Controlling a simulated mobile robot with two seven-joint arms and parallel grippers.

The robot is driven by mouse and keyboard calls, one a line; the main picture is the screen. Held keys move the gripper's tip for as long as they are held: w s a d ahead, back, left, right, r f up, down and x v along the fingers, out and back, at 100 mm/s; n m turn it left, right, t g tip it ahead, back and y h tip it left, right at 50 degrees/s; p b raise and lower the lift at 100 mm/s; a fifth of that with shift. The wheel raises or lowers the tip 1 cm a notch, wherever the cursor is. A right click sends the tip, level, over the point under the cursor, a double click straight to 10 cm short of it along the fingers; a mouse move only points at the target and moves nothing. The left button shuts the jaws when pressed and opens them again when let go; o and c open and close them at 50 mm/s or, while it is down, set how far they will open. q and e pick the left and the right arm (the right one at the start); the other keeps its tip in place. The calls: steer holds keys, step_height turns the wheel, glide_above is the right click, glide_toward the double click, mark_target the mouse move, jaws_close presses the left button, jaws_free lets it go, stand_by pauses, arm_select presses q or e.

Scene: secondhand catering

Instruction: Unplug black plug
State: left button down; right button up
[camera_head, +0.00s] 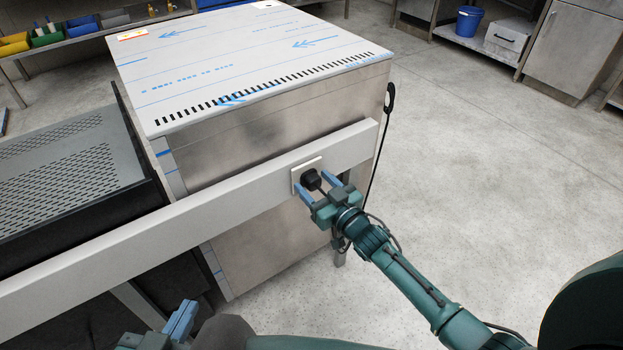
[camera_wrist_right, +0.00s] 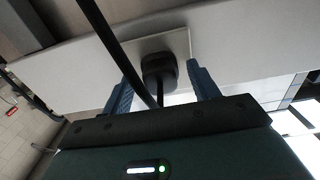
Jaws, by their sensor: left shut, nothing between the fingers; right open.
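The black plug (camera_head: 311,179) sits in a white socket plate (camera_head: 297,177) on a pale rail beside the steel cabinet. My right gripper (camera_head: 318,187) is open, with its blue fingers on either side of the plug. In the right wrist view the plug (camera_wrist_right: 158,70) lies between the fingers (camera_wrist_right: 160,88), against the socket plate (camera_wrist_right: 182,42), with its cable running toward the gripper. I cannot tell whether the fingers touch it. My left gripper (camera_head: 181,318) is shut and empty at the bottom left, well away from the plug.
The pale rail (camera_head: 150,240) crosses in front of the steel cabinet (camera_head: 270,130). A black cable (camera_head: 375,165) hangs at the cabinet's right edge. A dark perforated unit (camera_head: 70,180) stands at left. Open floor (camera_head: 480,150) lies to the right.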

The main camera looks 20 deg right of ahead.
mark_target(316, 185)
stand_by(0.6)
steer(key=c, duration=1.3)
steer(key=shift+s+p, duration=0.15)
steer(key=shift+p, duration=0.15)
steer(key=shift+p+v, duration=0.55)
steer(key=shift+v, duration=0.3)
steer(key=shift+p+v, duration=1.1)
steer(key=shift+v, duration=0.95)
steer(key=shift+r, duration=0.1)
